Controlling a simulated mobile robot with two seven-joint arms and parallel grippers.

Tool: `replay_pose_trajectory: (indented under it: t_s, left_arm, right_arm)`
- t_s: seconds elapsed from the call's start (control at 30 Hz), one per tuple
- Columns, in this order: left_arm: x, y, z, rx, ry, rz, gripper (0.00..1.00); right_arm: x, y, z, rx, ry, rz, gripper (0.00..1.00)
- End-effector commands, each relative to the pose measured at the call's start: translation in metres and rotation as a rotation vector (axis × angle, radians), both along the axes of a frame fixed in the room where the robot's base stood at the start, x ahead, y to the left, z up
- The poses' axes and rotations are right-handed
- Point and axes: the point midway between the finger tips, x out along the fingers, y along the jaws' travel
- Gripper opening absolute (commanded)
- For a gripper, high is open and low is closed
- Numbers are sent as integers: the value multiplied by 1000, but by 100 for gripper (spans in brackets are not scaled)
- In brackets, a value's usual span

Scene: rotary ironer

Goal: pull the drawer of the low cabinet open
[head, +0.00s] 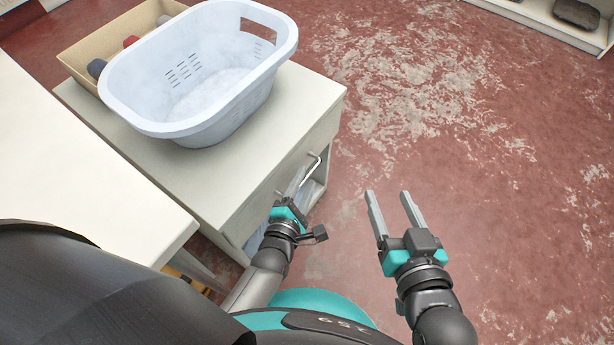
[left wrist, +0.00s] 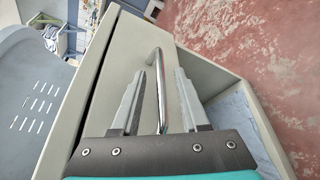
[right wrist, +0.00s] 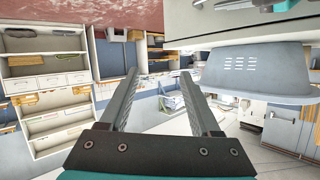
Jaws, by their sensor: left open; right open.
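The low cabinet (head: 215,185) is off-white, with a drawer under its top and an open space below. The drawer front (left wrist: 128,62) carries a bent metal bar handle (head: 314,168), which also shows in the left wrist view (left wrist: 160,85). My left gripper (head: 297,182) is open at the handle. In the left wrist view its two fingers (left wrist: 157,75) stand on either side of the bar, and I cannot tell whether they touch it. A dark gap runs along the drawer's top edge. My right gripper (head: 392,195) is open and empty above the floor.
A pale blue laundry basket (head: 205,75) stands on the cabinet top, beside a tan box (head: 120,42) holding rolled items. A white table (head: 75,150) adjoins at the left. The red worn floor (head: 480,150) in front of the drawer is clear.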

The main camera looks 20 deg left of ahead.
Motion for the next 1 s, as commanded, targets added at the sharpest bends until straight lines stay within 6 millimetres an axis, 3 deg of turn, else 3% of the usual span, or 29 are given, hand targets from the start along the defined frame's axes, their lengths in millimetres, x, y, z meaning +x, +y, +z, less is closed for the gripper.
replay_pose_trajectory:
  t_s: [0.33,0.77,1.0]
  left_arm:
    - [19,0,-5,1,0,0,45]
    - [22,0,-5,0,0,0,45]
    - [22,0,-5,0,0,0,21]
  right_arm:
    - [-4,11,8,86,-131,-2,64]
    - [-5,13,12,105,-161,-3,64]
    - [-5,13,12,105,-161,-3,64]
